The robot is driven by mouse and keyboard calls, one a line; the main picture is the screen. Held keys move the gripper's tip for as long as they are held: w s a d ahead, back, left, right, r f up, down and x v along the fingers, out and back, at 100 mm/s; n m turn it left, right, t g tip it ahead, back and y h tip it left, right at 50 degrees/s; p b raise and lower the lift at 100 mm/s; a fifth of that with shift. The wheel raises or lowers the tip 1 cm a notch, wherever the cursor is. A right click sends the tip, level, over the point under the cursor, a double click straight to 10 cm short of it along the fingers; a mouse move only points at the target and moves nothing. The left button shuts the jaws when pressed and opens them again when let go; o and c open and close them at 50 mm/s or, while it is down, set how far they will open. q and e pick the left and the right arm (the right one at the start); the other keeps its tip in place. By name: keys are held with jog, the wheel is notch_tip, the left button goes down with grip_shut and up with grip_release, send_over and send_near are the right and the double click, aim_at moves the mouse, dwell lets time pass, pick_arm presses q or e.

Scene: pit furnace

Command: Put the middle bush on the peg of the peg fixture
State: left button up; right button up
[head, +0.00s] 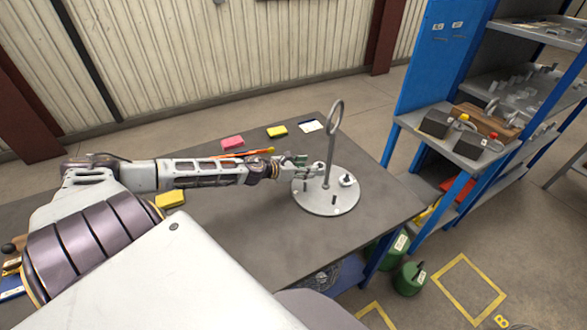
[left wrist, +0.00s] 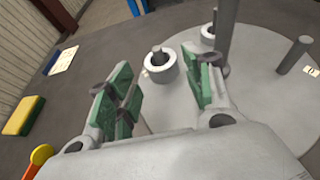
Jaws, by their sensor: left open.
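The peg fixture is a round grey plate (head: 322,207) with a tall rod ending in a ring (head: 336,116). In the left wrist view a light grey bush (left wrist: 161,70) sits around a short peg. A second bush (left wrist: 208,40) stands farther off beside the rod (left wrist: 226,30); it also shows right of the rod in the head view (head: 348,181). A bare peg (left wrist: 294,55) stands at the right. Which bush is the middle one I cannot tell. My left gripper (left wrist: 158,90), with green pads, is open; the nearer bush shows beyond its fingertips, and no hold on it shows.
Pink (head: 232,142) and yellow (head: 277,132) blocks and a white card (head: 310,126) lie behind on the dark table (head: 260,240). Another yellow block (head: 170,199) lies beside my left arm. A blue shelf unit (head: 430,70) stands close at the right.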

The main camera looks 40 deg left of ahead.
pick_arm(q)
jog(key=shift+v, duration=1)
jog(key=shift+s+a+r, duration=0.1)
jog(key=shift+s, duration=0.2)
jog(key=shift+p+v, duration=0.55)
jog(key=shift+v, duration=0.85)
jog(key=shift+r, duration=0.1)
